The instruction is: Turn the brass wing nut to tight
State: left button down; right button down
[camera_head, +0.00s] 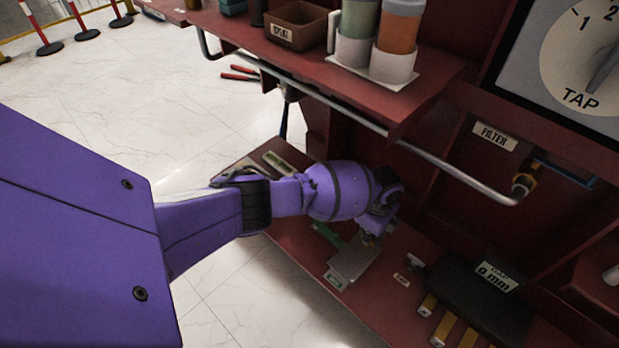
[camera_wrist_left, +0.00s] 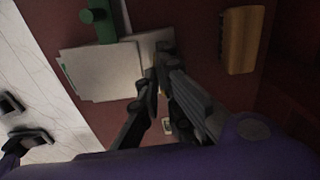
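My left gripper (camera_head: 368,238) reaches down from the left arm to the lower red shelf, at the upper edge of a grey plate (camera_head: 355,258). In the left wrist view the two dark fingers of the left gripper (camera_wrist_left: 157,82) converge until their tips almost meet, in front of the right part of the grey plate (camera_wrist_left: 105,72). I cannot make out the brass wing nut for sure; the fingers may hide it. Whether anything is between the tips is unclear.
A green part (camera_head: 328,235) lies beside the plate, and a small white label (camera_head: 401,279) is to its right. A metal rail (camera_head: 440,165) runs along the upper shelf, above the work area.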

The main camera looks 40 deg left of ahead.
pick_arm(q)
jog(key=shift+m, duration=0.3)
dwell(0.4)
jog(key=c, duration=2)
grip_release()
jog(key=shift+w+r, duration=0.1)
notch_tip(320, 180, up, 12)
